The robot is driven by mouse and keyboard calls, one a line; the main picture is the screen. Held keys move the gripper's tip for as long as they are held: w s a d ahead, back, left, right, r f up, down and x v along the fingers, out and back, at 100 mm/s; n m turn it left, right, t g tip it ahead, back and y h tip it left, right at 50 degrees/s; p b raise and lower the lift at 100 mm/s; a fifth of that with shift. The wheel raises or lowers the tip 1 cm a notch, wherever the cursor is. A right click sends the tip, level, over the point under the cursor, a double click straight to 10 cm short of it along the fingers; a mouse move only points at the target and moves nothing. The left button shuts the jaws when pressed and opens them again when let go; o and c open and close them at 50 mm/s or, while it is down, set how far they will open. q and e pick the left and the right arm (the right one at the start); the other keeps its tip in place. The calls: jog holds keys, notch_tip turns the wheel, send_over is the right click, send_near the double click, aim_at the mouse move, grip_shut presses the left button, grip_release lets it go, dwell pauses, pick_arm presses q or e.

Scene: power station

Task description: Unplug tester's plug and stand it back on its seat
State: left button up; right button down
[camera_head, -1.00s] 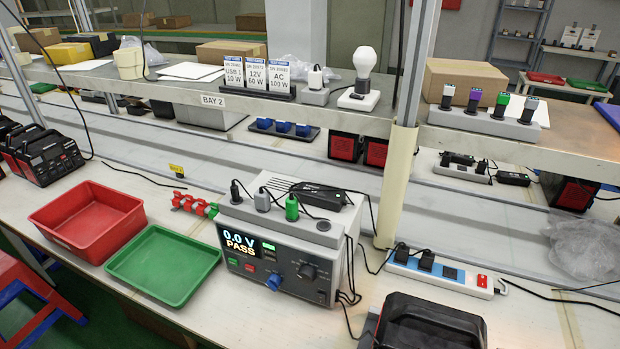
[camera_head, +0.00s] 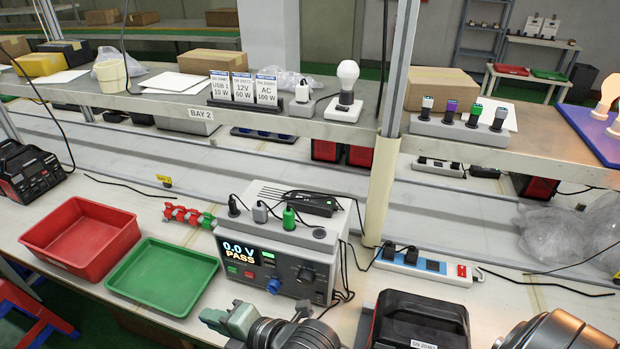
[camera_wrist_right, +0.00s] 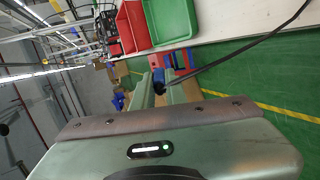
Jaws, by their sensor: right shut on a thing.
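The tester (camera_head: 275,255) stands mid-table; its display reads 0.0 V and PASS. Black (camera_head: 233,206), grey (camera_head: 260,212) and green (camera_head: 289,218) plugs stand on the rail on its top. A dark, seemingly empty spot (camera_head: 319,233) shows at the rail's right end. My right gripper (camera_head: 212,318) is low in front of the tester, pointing left. In the right wrist view, my right gripper (camera_wrist_right: 163,92) is shut on a small dark plug (camera_wrist_right: 159,82), with a black cable (camera_wrist_right: 245,47) running off to the upper right. The plug is mostly hidden by the fingers. My left gripper is out of view.
Red (camera_head: 82,240) and green (camera_head: 165,275) trays lie left of the tester. A black power station (camera_head: 420,325) stands front right, close to my right arm. A power strip (camera_head: 425,264) with black plugs lies behind it. A shelf (camera_head: 290,122) spans above the back.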

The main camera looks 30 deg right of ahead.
jog(key=shift+w+a+r+n+g+p, duration=0.3)
jog(key=shift+w+a+n+g+p, duration=0.3)
jog(key=shift+w+a+n+g, duration=0.25)
jog(key=w+d+r+g+h+p, duration=0.25)
jog(key=d+r+p, duration=0.2)
jog(key=d, duration=0.55)
jog(key=w+d+r+g+h+p, duration=0.1)
jog(key=d+r+g+h+p, duration=0.25)
jog(key=d, duration=0.65)
jog(key=w+d+r+g+p, duration=0.1)
jog(key=d+r+g+p, duration=0.25)
jog(key=d+r, duration=0.45)
jog(key=shift+n, duration=0.25)
jog(key=shift+w+d+f, duration=0.1)
jog(key=shift+d+f, duration=0.15)
jog(key=shift+f, duration=1.25)
jog(key=shift+s+d+f, duration=0.1)
jog(key=shift+d+f, duration=0.15)
jog(key=shift+f, duration=1.2)
jog(key=shift+w+d+f, duration=0.1)
jog(key=shift+d+f, duration=0.15)
jog(key=shift+f, duration=1.25)
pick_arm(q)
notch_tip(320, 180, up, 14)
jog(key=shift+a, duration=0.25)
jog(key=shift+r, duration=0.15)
pick_arm(e)
jog(key=shift+f, duration=0.1)
